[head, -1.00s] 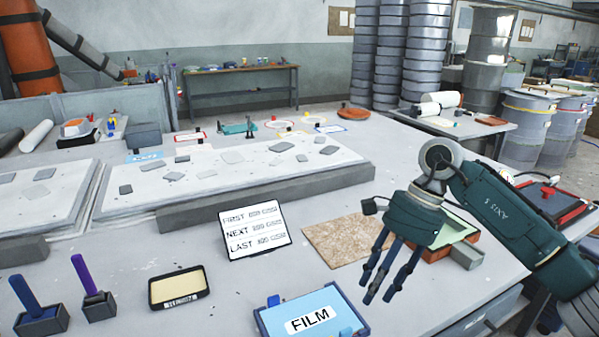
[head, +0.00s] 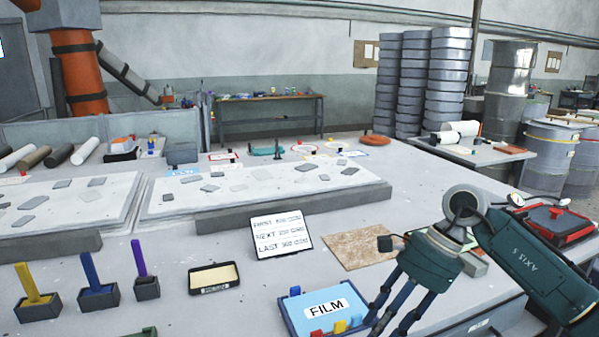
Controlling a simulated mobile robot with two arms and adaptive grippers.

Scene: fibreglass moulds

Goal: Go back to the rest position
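My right gripper (head: 386,322) hangs at the lower right of the head view, fingers pointing down and apart, with nothing visible between them. Its fingers overlap the right edge of the blue FILM tray (head: 300,318) in the picture; I cannot tell the height between them. My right arm (head: 535,260) reaches in from the right edge. My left gripper does not show; only a small green piece, unclear what, shows at the bottom edge.
Blue, purple and yellow handled tools stand in dark holders (head: 38,308) at left. Long white moulds (head: 260,196) lie behind. A red tray (head: 552,222) is at right.

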